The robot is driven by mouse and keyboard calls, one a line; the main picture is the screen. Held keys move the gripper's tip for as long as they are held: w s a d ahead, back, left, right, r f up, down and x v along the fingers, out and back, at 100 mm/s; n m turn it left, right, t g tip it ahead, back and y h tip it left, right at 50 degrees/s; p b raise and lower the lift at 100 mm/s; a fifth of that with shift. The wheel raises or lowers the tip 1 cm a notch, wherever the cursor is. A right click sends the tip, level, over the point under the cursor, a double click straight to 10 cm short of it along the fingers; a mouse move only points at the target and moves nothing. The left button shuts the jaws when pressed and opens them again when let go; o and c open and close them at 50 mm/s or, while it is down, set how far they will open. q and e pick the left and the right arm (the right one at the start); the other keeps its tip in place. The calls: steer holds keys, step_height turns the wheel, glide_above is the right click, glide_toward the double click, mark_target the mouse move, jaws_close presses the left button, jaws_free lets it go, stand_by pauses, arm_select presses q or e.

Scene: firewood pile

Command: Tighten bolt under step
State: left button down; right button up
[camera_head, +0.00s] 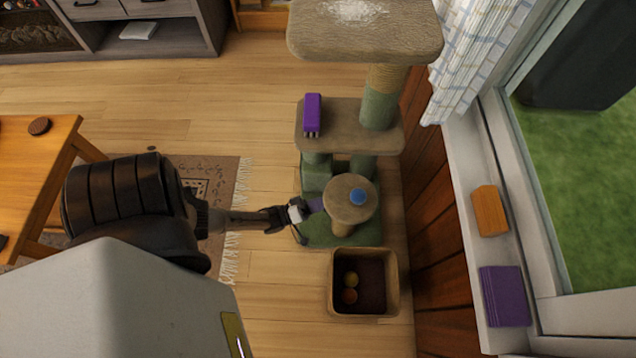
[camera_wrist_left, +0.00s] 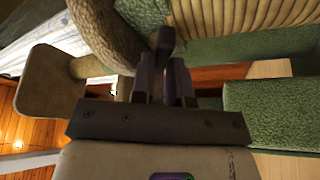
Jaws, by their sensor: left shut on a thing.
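The cat tree's low round beige step (camera_head: 341,210) stands on a short post above the green base, with a blue ball (camera_head: 358,196) on top. My left gripper (camera_head: 317,205) is at the step's left edge, low beside it. In the left wrist view its purple fingers (camera_wrist_left: 166,84) are shut on a dark, narrow piece (camera_wrist_left: 162,42), perhaps a tool or bolt head; I cannot tell which. A rounded beige edge (camera_wrist_left: 103,30), likely the step, is close to the fingers. The bolt cannot be made out. My right gripper is not in view.
A purple pronged object (camera_head: 313,112) lies on the middle platform (camera_head: 350,128). A box (camera_head: 394,290) with balls stands in front of the tree. A wooden wall (camera_head: 432,215) and window sill are right. A wooden table (camera_head: 32,165) and rug are left.

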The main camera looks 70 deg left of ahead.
arm_select(q)
steer(key=shift+w+a+m+g+h, duration=0.15)
steer(key=shift+m+h, duration=1.35)
steer(key=shift+m, duration=1.75)
steer(key=shift+s+m+g+h, duration=0.1)
steer(key=shift+m+h, duration=1.4)
steer(key=shift+m, duration=1.7)
steer(key=shift+w+a+m+g+h, duration=0.15)
steer(key=shift+m+h, duration=1.35)
steer(key=shift+m, duration=2.05)
steer(key=c, duration=1.4)
jaws_free()
steer(key=shift+s, duration=0.1)
steer(key=shift+d+f, duration=0.1)
